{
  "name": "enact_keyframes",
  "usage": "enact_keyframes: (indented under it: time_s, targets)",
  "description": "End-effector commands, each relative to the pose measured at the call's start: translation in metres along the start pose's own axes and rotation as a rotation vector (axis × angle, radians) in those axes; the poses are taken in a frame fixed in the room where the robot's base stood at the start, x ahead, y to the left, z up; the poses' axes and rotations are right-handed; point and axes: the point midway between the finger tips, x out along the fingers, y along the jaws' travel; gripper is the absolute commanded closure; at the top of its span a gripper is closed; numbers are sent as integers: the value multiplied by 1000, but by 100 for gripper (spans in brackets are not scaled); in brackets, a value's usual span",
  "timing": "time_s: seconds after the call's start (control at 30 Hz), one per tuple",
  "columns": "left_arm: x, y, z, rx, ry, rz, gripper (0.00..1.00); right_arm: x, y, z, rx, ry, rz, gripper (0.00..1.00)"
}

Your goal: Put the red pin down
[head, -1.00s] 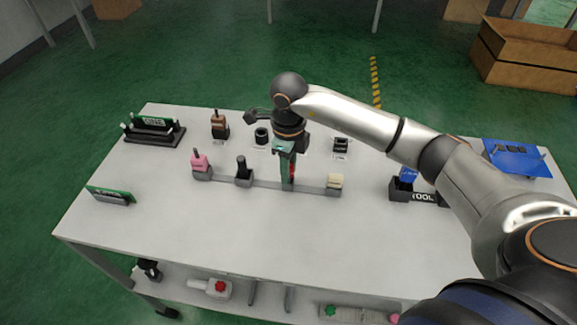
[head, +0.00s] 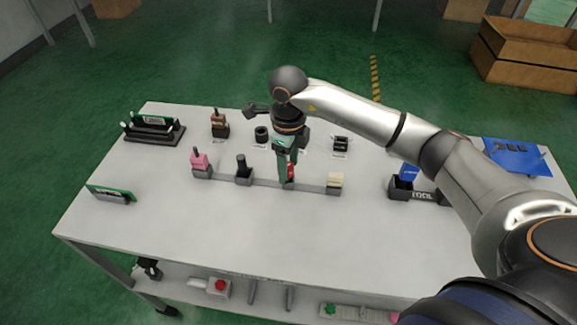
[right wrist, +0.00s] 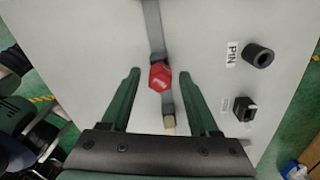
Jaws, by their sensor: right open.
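The red pin (head: 291,172) stands upright on the grey strip on the table, between the black lever and the cream block. In the right wrist view its red hexagonal head (right wrist: 160,77) shows between my fingers, with a gap on both sides. My right gripper (head: 286,178) is open above and around it; in the right wrist view the green fingers (right wrist: 158,76) are spread apart. The pin's foot is partly hidden by the fingers. My left gripper is not in view.
On the strip are a pink lever (head: 199,161), a black lever (head: 242,169) and a cream block (head: 335,181). A black ring (right wrist: 258,56) lies beside a "PIN" label. A tool holder (head: 401,190) stands to the right.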

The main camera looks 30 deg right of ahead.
Motion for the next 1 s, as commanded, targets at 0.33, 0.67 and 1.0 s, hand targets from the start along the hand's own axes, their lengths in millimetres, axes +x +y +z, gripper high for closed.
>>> enact_keyframes:
  time_s: [0.33, 0.67, 1.0]
  targets:
    - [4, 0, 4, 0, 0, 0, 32, -75, -1, 1, -1, -6, -4, 39]
    - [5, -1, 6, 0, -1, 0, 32, -110, 0, 0, 0, -2, -1, 39]
    - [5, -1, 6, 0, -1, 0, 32, -111, 0, 0, 0, -1, 0, 39]
